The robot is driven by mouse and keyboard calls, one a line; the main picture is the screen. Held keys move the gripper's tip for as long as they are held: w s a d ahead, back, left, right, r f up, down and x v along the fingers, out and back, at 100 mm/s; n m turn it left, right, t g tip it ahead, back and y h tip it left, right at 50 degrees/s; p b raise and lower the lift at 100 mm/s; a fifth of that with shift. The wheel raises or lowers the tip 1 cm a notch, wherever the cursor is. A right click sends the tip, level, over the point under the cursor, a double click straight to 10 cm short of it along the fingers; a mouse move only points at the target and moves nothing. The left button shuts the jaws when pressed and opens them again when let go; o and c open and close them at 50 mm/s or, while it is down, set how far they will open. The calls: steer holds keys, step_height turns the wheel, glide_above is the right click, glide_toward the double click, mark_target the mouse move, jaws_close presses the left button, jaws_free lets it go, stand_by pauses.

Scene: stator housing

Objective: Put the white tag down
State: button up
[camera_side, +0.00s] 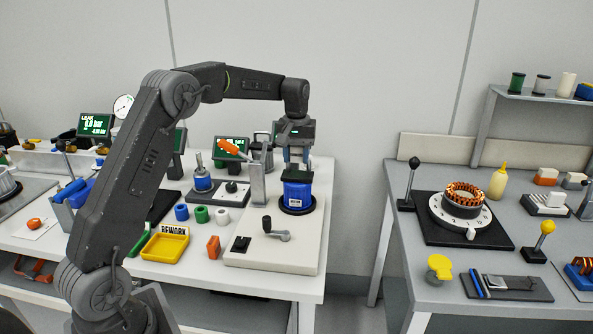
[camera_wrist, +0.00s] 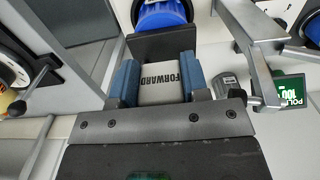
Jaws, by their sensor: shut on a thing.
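The white tag (camera_wrist: 160,82), lettered FORWARD, sits between the two blue fingers of my gripper (camera_wrist: 158,88) in the wrist view. My gripper is shut on it. A dark plate (camera_wrist: 165,46) lies just beyond the tag; I cannot tell whether they are joined. In the side view my gripper (camera_side: 297,158) points down over the blue housing (camera_side: 298,194). The tag is hard to make out there. The housing stands in a black ring on the pale fixture base (camera_side: 265,252). Its blue side also shows at the top of the wrist view (camera_wrist: 160,15).
A metal bracket (camera_side: 258,180) with an orange-handled lever rises close to the left of my gripper. A crank handle (camera_side: 275,230) sits in front. A yellow REWORK tray (camera_side: 166,245) and coloured rings (camera_side: 201,214) are to the left. A second table (camera_side: 420,275) stands right, across a gap.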

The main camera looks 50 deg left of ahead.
mark_target(296, 178)
steer(key=shift+f, duration=2.15)
steer(key=shift+f, duration=0.15)
steer(key=o, duration=1)
